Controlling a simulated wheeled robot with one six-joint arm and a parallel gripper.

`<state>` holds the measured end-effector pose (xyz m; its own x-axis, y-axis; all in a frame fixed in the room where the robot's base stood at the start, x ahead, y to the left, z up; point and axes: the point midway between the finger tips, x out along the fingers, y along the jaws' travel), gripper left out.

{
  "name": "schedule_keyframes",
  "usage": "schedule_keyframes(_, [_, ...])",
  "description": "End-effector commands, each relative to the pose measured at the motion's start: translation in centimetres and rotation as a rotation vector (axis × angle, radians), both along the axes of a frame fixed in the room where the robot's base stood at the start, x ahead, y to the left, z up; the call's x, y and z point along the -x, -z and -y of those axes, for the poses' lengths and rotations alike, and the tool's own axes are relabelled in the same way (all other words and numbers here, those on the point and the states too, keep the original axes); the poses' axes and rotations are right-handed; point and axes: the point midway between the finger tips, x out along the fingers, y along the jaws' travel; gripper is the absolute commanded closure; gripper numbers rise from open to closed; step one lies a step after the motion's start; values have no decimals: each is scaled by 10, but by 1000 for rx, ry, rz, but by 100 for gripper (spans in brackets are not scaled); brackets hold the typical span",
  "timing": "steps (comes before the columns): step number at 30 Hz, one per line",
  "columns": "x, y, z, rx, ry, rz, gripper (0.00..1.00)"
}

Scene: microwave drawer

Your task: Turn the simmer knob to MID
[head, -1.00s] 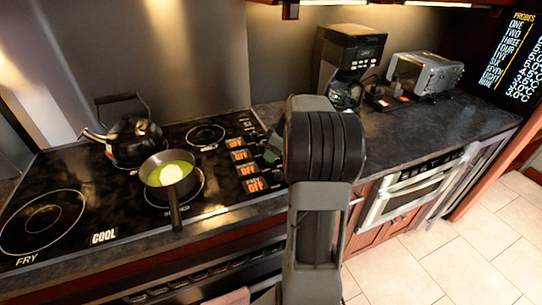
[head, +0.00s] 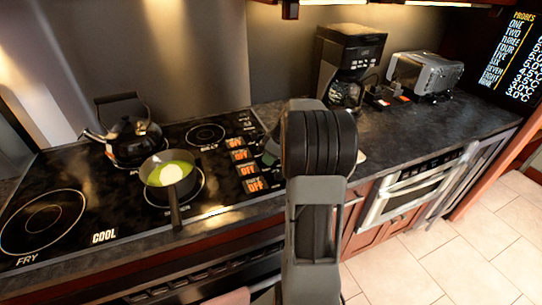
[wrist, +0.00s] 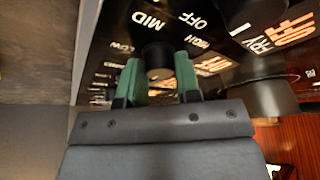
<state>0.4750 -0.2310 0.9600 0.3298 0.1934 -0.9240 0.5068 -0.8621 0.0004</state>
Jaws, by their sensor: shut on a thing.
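In the wrist view, the black round simmer knob (wrist: 158,58) stands between the green fingers of my gripper (wrist: 158,80). The fingers press on it from both sides. White labels LOW, MID, HIGH and OFF surround the knob on the black panel (wrist: 225,55). No pointer mark on the knob can be made out. In the head view, my gripper (head: 271,150) is mostly hidden behind my arm, at the right end of the cooktop (head: 100,215). The knob itself is hidden there. Several orange OFF readouts (head: 247,170) show left of the gripper.
A pot with green contents (head: 167,174) sits on a burner, its handle toward the front edge. A dark kettle (head: 133,140) stands behind it. A coffee maker (head: 348,62) and a toaster (head: 425,73) stand at the back right. The counter (head: 430,125) before them is mostly clear.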

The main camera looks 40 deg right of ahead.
Motion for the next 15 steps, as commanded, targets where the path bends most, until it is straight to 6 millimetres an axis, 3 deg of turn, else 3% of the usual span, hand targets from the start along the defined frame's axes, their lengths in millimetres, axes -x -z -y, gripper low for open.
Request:
schedule_keyframes(6, [0,0,0,-1,0,0,93])
schedule_keyframes(15, [0,1,-1,0,60,0,93])
